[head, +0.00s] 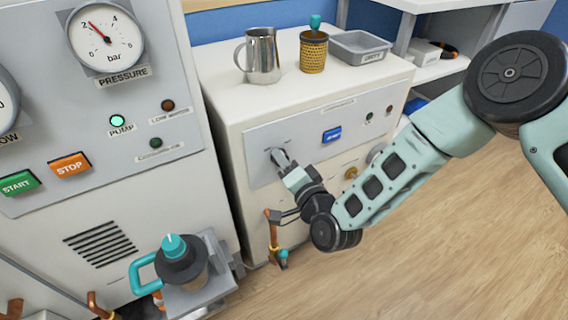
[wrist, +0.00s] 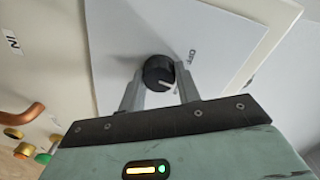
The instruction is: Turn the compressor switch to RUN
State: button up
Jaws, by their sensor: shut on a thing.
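The compressor switch is a round black knob (wrist: 157,70) with a pale pointer line, on a light grey panel (wrist: 118,45). In the wrist view a label reading OFF is beside it, and the pointer line faces down toward my gripper. No RUN label is readable. My gripper (wrist: 158,82) is shut on the knob, one finger on each side. In the head view my gripper (head: 280,156) reaches the left part of the front panel (head: 262,140) of the white cabinet (head: 232,105); its fingers mostly hide the knob there.
A blue button (head: 331,135) and small lamps sit right of the switch. A pump console (head: 100,180) is at left. Open floor (head: 420,240) lies at right.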

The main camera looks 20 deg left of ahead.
jog(key=m+b, duration=0.1)
jog(key=m, duration=0.4)
jog(key=shift+m, duration=0.4)
dwell(0.4)
jog(key=o, duration=1)
jog(key=shift+d, duration=0.1)
jog(key=p+v, duration=0.2)
jog(key=v, duration=1.5)
jog(key=shift+d, duration=0.25)
